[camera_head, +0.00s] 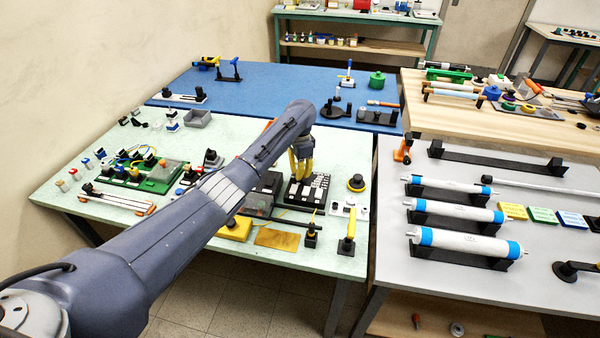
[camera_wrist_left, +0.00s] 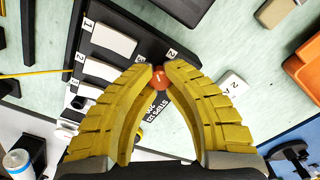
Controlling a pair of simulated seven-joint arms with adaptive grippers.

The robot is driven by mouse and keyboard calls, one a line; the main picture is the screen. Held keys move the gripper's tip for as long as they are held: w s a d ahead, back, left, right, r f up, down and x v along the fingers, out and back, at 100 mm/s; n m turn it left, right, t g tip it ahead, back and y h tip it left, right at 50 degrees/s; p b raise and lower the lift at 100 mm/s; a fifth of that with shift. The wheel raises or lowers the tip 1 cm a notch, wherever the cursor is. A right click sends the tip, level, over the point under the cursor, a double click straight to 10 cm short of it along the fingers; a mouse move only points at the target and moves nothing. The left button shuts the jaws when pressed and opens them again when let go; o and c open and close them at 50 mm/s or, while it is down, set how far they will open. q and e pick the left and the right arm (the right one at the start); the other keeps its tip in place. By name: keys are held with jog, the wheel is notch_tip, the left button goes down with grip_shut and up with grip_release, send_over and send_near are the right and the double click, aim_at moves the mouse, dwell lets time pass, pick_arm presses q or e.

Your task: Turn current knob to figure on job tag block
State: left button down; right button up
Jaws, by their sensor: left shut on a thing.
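My left gripper (camera_head: 301,178) reaches down over a black panel (camera_head: 316,192) on the pale green table. In the left wrist view, its yellow fingers (camera_wrist_left: 160,72) are closed at the tips on a small red-orange round knob (camera_wrist_left: 161,80). The panel (camera_wrist_left: 122,22) carries several white tiles with small number labels, and white printed lettering lies partly behind the fingers. A white block (camera_wrist_left: 233,84) with a dark marking, apparently a figure and "A", lies on the table beside the panel. The knob's pointer and setting cannot be read. My right gripper is out of view.
A grey box (camera_head: 262,197) and a green-based board (camera_head: 150,175) stand to the left. An orange object (camera_wrist_left: 304,68) lies at the right of the wrist view.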

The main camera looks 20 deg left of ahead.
pick_arm(q)
jog(key=m, duration=0.5)
jog(key=shift+r, duration=0.1)
jog(key=shift+d+m, duration=0.1)
jog(key=shift+m, duration=2.3)
jog(key=c, duration=1.2)
grip_release()
notch_tip(320, 180, up, 12)
jog(key=shift+f, duration=0.1)
